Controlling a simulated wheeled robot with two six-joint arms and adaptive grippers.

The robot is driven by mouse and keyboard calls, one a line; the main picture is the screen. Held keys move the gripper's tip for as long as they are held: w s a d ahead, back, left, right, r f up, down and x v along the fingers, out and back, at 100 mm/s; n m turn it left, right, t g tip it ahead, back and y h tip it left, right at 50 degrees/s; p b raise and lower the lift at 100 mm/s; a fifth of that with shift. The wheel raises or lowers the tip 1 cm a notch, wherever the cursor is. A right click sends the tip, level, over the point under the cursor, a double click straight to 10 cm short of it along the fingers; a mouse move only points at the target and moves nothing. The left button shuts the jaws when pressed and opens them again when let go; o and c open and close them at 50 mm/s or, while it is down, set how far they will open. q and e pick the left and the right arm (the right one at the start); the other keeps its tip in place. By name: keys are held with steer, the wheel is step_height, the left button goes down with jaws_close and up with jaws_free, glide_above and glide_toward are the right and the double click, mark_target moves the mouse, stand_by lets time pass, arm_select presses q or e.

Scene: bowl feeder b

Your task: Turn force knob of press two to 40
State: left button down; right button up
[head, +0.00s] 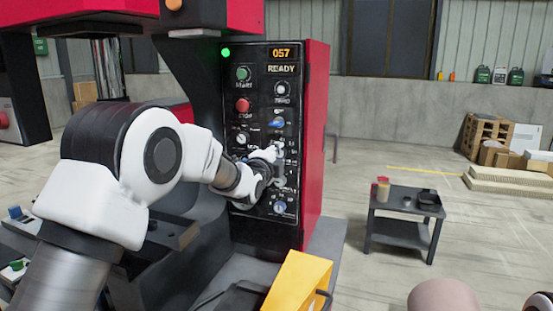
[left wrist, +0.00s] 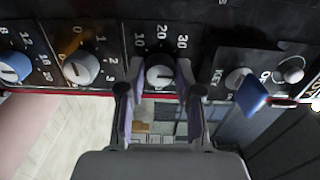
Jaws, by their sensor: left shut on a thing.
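The press control panel (head: 257,207) is black with a red cabinet side and shows 057 and READY at its top. My left gripper (head: 278,165) is at the right column of the panel, mid-height. In the left wrist view its two fingers (left wrist: 159,98) are on either side of a black and white knob (left wrist: 159,73) and shut on it. The scale by this knob reads 10, 20, 30; any further marks are hidden by the finger. The knob's pointer is too small to read surely. The gripper hides this knob in the head view.
A blue key-like switch (left wrist: 251,94) is beside the held knob, close to one finger. A white knob (left wrist: 80,68) and a blue-faced knob (left wrist: 14,67) are on its other side. A yellow box (head: 300,282) stands below the panel. A small dark table (head: 405,213) stands to the right.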

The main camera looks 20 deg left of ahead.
stand_by(0.4)
arm_select(q)
steer(key=c, duration=0.8)
jaws_free()
steer(key=shift+o, duration=0.2)
steer(key=s, duration=1.2)
steer(key=shift+a, duration=0.2)
steer(key=shift+f, duration=0.1)
